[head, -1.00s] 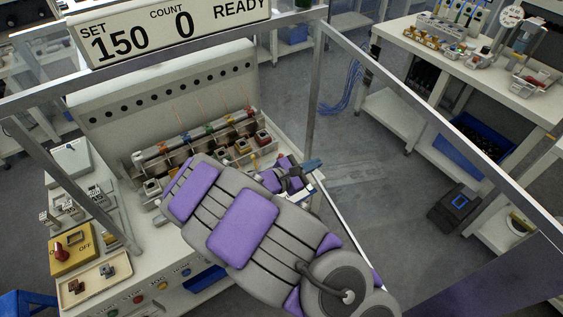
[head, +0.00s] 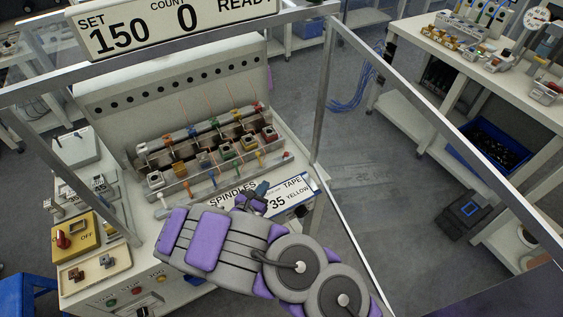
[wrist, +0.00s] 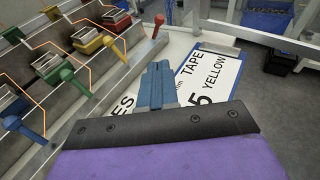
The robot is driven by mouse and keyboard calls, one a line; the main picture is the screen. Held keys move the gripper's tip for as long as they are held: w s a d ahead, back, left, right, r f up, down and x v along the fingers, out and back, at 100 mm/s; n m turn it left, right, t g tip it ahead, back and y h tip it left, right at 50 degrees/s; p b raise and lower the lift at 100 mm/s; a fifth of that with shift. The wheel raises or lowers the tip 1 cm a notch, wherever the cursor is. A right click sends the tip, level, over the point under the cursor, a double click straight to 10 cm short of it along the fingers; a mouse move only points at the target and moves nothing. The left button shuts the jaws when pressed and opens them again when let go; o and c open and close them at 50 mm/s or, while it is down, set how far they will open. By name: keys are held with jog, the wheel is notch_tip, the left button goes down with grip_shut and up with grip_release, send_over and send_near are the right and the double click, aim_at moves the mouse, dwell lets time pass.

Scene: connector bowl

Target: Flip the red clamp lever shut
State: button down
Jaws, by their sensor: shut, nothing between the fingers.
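The red clamp lever (head: 286,155) is at the right end of a row of coloured levers at the front of the spindle bench. In the wrist view the red lever (wrist: 158,25) stands up near the top, ahead of my fingertips and apart from them. My gripper (head: 262,187) has its blue fingers together and empty, over the SPINDLES/TAPE sign. In the wrist view my gripper (wrist: 157,66) points up the picture, to the right of the lever row.
The yellow lever (wrist: 114,46), green lever (wrist: 73,80) and blue lever (wrist: 22,129) stand left of the red one. The white sign (head: 297,191) lies under my fingers. A metal frame post (head: 322,95) rises right of the bench. Open floor lies beyond.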

jog(key=b, duration=0.3)
send_near(285, 155)
jog(key=w+f, duration=0.1)
jog(key=w+d, duration=0.1)
jog(key=w, duration=0.1)
jog(key=w+d+f, duration=0.1)
jog(key=shift+w+f, duration=0.25)
jog(key=shift+f, duration=0.05)
jog(key=shift+w+d+r, duration=0.15)
jog(key=shift+w+d, duration=0.05)
jog(key=shift+w, duration=0.5)
jog(key=shift+r, duration=0.15)
jog(key=shift+r+p, duration=0.1)
jog(key=shift+p, duration=0.3)
jog(key=shift+w+a+n+g, duration=0.1)
jog(key=shift+a+n+g, duration=0.05)
jog(key=shift+n+g, duration=0.15)
jog(key=shift+p, duration=0.3)
